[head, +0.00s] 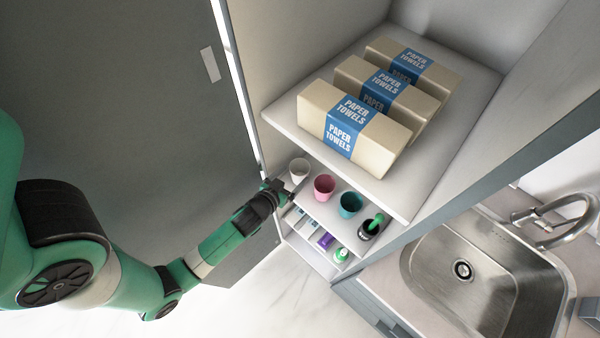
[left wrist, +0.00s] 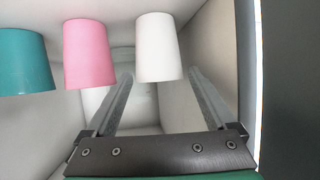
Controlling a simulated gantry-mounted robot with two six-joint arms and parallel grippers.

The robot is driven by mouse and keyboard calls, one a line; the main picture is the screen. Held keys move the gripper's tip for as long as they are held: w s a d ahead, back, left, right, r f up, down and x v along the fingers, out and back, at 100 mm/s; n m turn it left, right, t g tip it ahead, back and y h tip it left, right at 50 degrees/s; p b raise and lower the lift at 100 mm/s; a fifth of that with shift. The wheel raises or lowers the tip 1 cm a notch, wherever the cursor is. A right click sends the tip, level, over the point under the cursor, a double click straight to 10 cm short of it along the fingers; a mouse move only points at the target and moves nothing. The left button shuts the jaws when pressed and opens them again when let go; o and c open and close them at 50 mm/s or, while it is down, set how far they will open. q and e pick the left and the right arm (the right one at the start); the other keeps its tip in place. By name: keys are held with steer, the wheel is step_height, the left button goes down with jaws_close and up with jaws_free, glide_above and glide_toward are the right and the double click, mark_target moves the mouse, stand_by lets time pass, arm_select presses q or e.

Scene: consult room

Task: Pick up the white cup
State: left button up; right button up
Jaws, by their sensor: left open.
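The white cup (head: 298,172) stands at the left end of the shelf under the paper towels. In the left wrist view the white cup (left wrist: 158,48) appears near the top, with the tips of my left gripper (left wrist: 161,73) on either side of its lower end in the picture. The fingers are apart, with nothing held. In the head view my left gripper (head: 287,189) is close beside the cup, at its front. I cannot tell whether a finger touches it. My right gripper is not in view.
A pink cup (head: 324,186) stands just right of the white cup, then a teal cup (head: 350,204) and a dark cup (head: 368,231) with a green item. Paper towel packs (head: 353,122) lie on the shelf above. A cabinet wall is close on the left. A sink (head: 480,270) is at right.

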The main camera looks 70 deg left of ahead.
mark_target(304, 165)
arm_select(q)
steer(key=x, duration=0.5)
steer(key=shift+w+f+b, duration=0.1)
steer(key=shift+f+b, duration=0.1)
steer(key=shift+b, duration=0.15)
steer(key=shift+d, duration=0.1)
steer(key=c, duration=1)
steer(key=shift+r, duration=0.15)
